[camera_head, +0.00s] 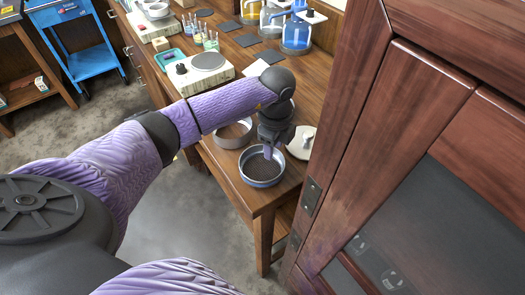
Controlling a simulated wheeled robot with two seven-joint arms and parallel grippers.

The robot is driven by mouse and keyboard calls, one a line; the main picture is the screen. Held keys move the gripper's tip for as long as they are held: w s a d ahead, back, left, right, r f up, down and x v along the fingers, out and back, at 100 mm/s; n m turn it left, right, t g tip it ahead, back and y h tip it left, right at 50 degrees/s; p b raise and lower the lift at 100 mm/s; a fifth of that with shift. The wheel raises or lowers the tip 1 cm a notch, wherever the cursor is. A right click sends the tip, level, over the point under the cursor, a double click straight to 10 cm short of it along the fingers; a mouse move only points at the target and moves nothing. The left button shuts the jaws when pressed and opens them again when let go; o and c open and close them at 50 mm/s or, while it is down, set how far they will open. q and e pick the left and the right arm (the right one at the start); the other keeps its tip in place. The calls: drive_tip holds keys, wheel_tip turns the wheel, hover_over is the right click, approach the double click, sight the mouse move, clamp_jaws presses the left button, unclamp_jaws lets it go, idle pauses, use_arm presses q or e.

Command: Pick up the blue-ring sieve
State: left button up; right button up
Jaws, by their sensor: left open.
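The blue-ring sieve (261,179) sits near the close end of the wooden bench (258,203). It is a round metal ring with a bluish rim and a dark mesh inside. My left gripper (268,153) points down over the sieve's far rim and is open. Its fingers hide a small part of the sieve, and I cannot tell whether they touch it. My right gripper is not in view.
A second round sieve (233,133) and a pale round lid (301,143) lie close behind. A hotplate (207,62), bottles and flasks (297,33) stand farther back. A tall wooden cabinet (400,130) crowds the right side.

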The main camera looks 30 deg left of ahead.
use_arm(q)
drive_tip(key=shift+r, duration=0.15)
clamp_jaws()
idle(1.2)
